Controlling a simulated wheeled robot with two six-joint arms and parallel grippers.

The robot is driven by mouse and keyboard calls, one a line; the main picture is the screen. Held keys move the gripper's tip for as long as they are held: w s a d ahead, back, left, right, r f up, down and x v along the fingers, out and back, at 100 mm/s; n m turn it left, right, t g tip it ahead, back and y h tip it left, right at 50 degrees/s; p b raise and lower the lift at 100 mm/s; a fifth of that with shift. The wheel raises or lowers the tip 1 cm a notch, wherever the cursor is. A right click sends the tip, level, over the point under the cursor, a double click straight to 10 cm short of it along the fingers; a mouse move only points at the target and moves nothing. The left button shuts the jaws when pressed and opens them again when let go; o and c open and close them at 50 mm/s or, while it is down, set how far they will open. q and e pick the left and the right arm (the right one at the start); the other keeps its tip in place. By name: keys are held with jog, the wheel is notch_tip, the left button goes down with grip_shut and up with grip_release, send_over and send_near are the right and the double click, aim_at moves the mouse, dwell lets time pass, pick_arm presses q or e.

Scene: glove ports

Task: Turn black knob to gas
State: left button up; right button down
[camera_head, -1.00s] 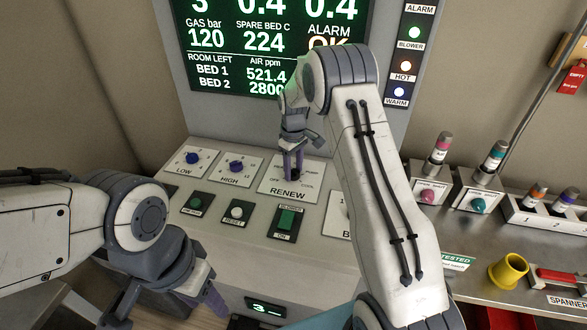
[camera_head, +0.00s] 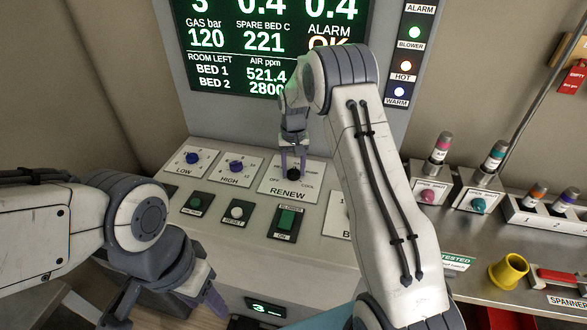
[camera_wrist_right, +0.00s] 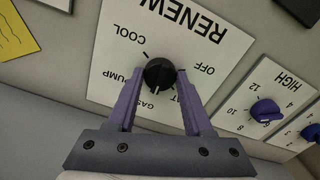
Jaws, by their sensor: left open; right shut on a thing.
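The black knob (camera_head: 293,173) sits on the white RENEW plate (camera_head: 276,190) of the sloping panel. It also shows in the right wrist view (camera_wrist_right: 158,74), ringed by the labels OFF, COOL, PUMP, GAS and a partly hidden one. A pale mark on the knob points about toward GAS. My right gripper (camera_head: 293,164) is shut on the black knob, one finger on each side. In the right wrist view its fingers (camera_wrist_right: 158,88) touch the knob's sides. My left gripper (camera_head: 205,300) is open and empty, low at the left in front of the panel.
Blue knobs LOW (camera_head: 193,158) and HIGH (camera_head: 236,166) stand to the left. Below are a green button (camera_head: 196,203), a white RESET button (camera_head: 237,212) and a green switch (camera_head: 286,219). My right arm hides panel parts. A yellow cup (camera_head: 508,271) stands at the right.

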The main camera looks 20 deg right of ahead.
aim_at(293, 170)
jog(key=shift+m, duration=0.3)
dwell(0.4)
jog(key=shift+c, duration=1.5)
grip_release()
jog(key=shift+r, duration=0.1)
notch_tip(293, 170, up, 10)
jog(key=b, duration=0.2)
jog(key=shift+r, duration=0.2)
